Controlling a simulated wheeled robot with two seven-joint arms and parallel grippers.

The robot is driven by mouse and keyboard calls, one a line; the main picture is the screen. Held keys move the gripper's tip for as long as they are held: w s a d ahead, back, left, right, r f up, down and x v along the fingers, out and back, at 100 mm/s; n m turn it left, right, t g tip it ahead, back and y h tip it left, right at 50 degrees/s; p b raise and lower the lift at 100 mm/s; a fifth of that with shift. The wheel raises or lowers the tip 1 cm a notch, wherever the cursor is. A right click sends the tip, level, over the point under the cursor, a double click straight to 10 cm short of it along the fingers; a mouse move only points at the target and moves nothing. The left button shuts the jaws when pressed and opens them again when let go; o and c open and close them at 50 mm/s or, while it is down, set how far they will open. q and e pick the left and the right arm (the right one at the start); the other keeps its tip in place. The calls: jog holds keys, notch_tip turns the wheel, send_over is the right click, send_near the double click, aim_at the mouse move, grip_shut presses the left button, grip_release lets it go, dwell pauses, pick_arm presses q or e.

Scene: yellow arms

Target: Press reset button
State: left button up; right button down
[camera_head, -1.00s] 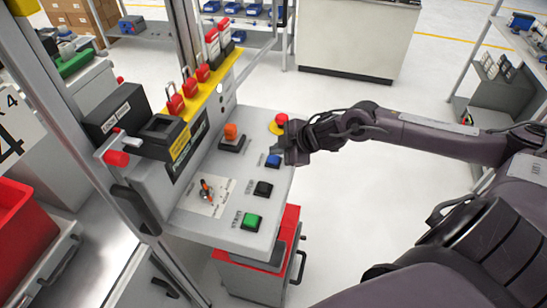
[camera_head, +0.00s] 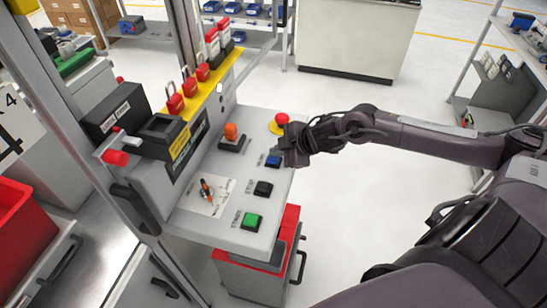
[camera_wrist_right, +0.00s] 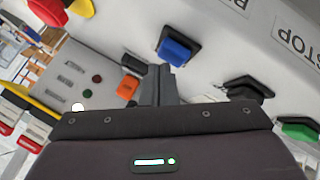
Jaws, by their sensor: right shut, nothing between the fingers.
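The blue button (camera_head: 273,161) sits in a black square frame on the sloped grey panel (camera_head: 262,125). It also shows in the right wrist view (camera_wrist_right: 175,50), just beyond my fingertips. A label beside it is partly cut off and hard to read. My right gripper (camera_head: 290,157) is just right of the blue button in the head view. In the right wrist view its narrow fingers (camera_wrist_right: 158,75) are shut and empty, pointing close to the blue button's edge. I cannot tell whether they touch it. My left gripper is not in view.
A black button (camera_head: 263,188) and a green button (camera_head: 251,221) lie nearer on the panel. A red emergency button (camera_head: 281,119) on a yellow base is close behind my right gripper. An orange switch (camera_head: 231,132) and a selector switch (camera_head: 205,189) are left.

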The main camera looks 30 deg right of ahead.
aim_at(278, 159)
jog(key=shift+f, duration=0.5)
dwell(0.6)
jog(key=shift+r, duration=0.1)
jog(key=shift+r+p, duration=0.75)
jog(key=shift+r, duration=0.05)
jog(key=shift+r, duration=0.15)
notch_tip(278, 159, up, 5)
jog(key=p, duration=0.5)
jog(key=shift+s+f, duration=0.1)
jog(key=shift+f, duration=0.1)
dwell(0.6)
